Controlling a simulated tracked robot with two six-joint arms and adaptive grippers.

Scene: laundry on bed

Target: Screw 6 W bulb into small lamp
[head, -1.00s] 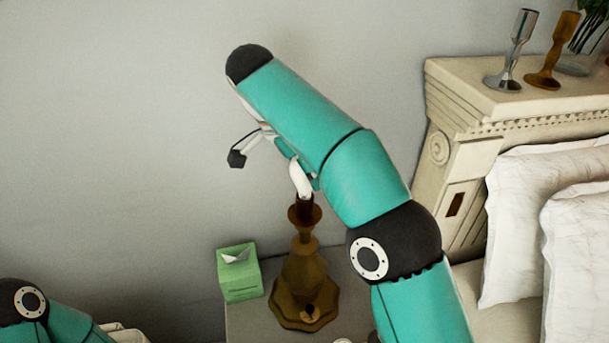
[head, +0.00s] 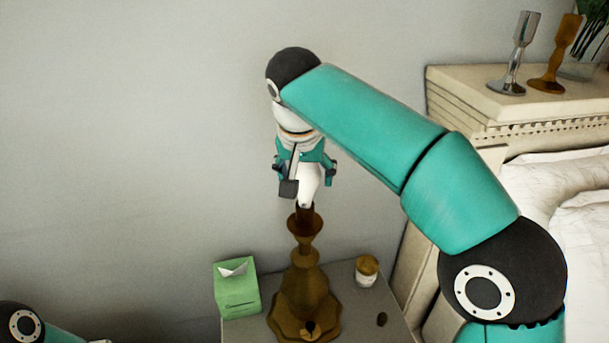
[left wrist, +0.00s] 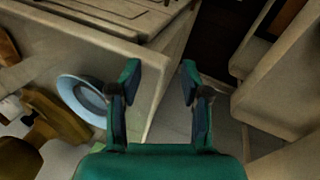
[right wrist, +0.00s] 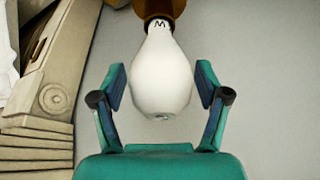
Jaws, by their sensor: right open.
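The small lamp (head: 303,285) is a brown turned stand on the bedside table. A white bulb (head: 309,187) sits upright at its top, neck down in the socket. In the right wrist view the bulb (right wrist: 162,78) meets the brown socket (right wrist: 160,10), and part of a dark marking shows on its neck. My right gripper (head: 309,183) points down over the bulb. Its fingers (right wrist: 161,85) stand on both sides of the bulb, open, with gaps. My left gripper (left wrist: 160,82) is open and empty in the left wrist view.
A green tissue box (head: 238,290) stands left of the lamp. The bed's headboard (head: 480,110) holds two candlesticks (head: 518,55). A pale blue-rimmed round object (left wrist: 82,95) shows in the left wrist view.

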